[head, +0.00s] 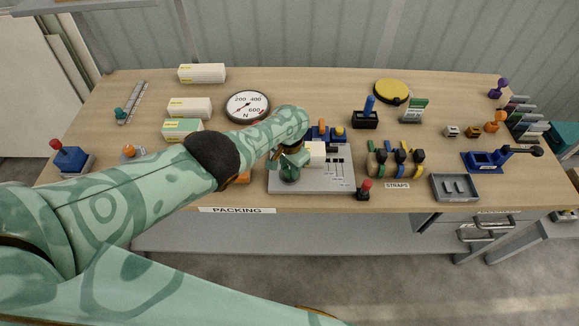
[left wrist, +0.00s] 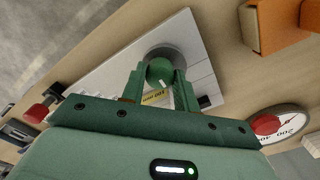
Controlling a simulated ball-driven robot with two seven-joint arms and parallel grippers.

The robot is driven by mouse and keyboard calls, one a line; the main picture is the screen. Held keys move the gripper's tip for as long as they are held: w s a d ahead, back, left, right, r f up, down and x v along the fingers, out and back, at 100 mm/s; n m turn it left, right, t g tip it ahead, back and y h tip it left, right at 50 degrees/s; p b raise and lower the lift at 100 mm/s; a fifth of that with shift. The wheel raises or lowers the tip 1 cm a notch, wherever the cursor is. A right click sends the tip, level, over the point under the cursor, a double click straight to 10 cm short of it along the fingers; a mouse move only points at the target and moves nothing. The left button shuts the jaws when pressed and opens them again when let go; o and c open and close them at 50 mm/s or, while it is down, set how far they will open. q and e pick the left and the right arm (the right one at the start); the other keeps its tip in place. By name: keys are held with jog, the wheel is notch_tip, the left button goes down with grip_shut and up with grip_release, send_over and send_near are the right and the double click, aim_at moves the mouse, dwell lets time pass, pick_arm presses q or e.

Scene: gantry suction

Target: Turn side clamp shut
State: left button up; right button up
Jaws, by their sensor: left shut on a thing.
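My left gripper (head: 289,173) reaches down over the plate's left part. In the left wrist view, its two green fingers (left wrist: 158,85) are shut on a green round knob (left wrist: 160,70), which seems to be the side clamp's handle. The knob sits in front of a round grey base (left wrist: 172,55) on the plate. The fingers hide part of the knob, and its turn angle cannot be told. My right gripper is out of view.
A red-knobbed joystick (head: 364,190) stands just right of the plate. A dial gauge (head: 247,106) is behind left, an orange block (left wrist: 277,22) close left. Straps (head: 396,158) and a grey tray (head: 455,188) are to the right.

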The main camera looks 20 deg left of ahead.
aim_at(290, 169)
pick_arm(q)
jog(key=o, duration=1)
jog(key=shift+c, duration=0.2)
notch_tip(290, 169, up, 16)
jog(key=p, duration=1.4)
jog(key=shift+r, duration=0.15)
